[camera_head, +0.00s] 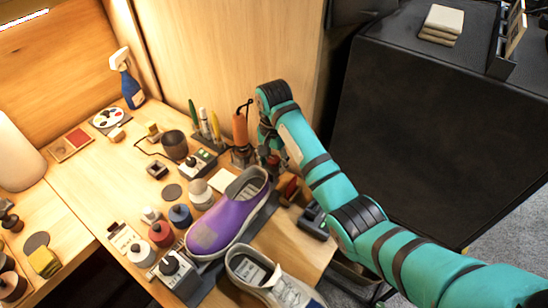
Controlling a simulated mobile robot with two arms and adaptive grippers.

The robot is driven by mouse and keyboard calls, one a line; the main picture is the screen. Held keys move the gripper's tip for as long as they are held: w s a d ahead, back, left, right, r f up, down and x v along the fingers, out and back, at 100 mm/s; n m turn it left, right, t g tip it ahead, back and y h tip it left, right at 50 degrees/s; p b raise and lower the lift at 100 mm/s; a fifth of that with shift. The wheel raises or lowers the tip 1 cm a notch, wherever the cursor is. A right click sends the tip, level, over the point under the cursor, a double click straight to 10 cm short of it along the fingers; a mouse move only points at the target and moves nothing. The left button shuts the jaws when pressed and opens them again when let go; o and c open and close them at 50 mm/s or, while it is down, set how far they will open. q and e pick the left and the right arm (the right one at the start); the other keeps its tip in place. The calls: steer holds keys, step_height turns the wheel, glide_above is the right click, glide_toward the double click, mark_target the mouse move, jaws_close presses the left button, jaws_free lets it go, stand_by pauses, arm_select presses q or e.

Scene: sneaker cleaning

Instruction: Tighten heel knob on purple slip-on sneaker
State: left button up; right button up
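The purple slip-on sneaker (229,218) lies on a dark support on the wooden table, its opening and heel toward the back right. It has a grey-brown patch near the toe and a white sole. My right gripper (270,158) reaches in from the right on a teal arm and points down just behind the sneaker's heel. A small dark and reddish part, possibly the heel knob (273,165), shows at the fingertips. The fingers are small and partly hidden by the wrist, so contact and opening cannot be told. My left gripper is out of view.
A white-grey sneaker (262,278) lies in front of the purple one. Several jars and knobs (161,234) stand left of it. An orange-handled tool (240,128) stands close left of my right gripper. A blue spray bottle (128,82) stands at the back. A black cabinet (425,120) stands right.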

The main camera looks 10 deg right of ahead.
steer(key=shift+c, duration=0.5)
steer(key=shift+r+m+p, duration=0.15)
steer(key=shift+m+p, duration=0.15)
steer(key=shift+p, duration=0.3)
steer(key=shift+o, duration=0.6)
steer(key=shift+m+p, duration=1.3)
steer(key=shift+p, duration=0.15)
steer(key=shift+o, duration=0.2)
steer(key=shift+f+m+p, duration=0.2)
steer(key=shift+m+p, duration=0.1)
steer(key=shift+m, duration=0.1)
steer(key=shift+s, duration=0.1)
steer(key=shift+o, duration=0.2)
steer(key=shift+m+p, duration=0.7)
steer(key=shift+p, duration=0.05)
steer(key=shift+s+r+m+p, duration=0.1)
steer(key=shift+m+p, duration=0.5)
steer(key=shift+m, duration=0.1)
steer(key=shift+o, duration=0.5)
steer(key=shift+m+p, duration=0.3)
steer(key=shift+m, duration=0.3)
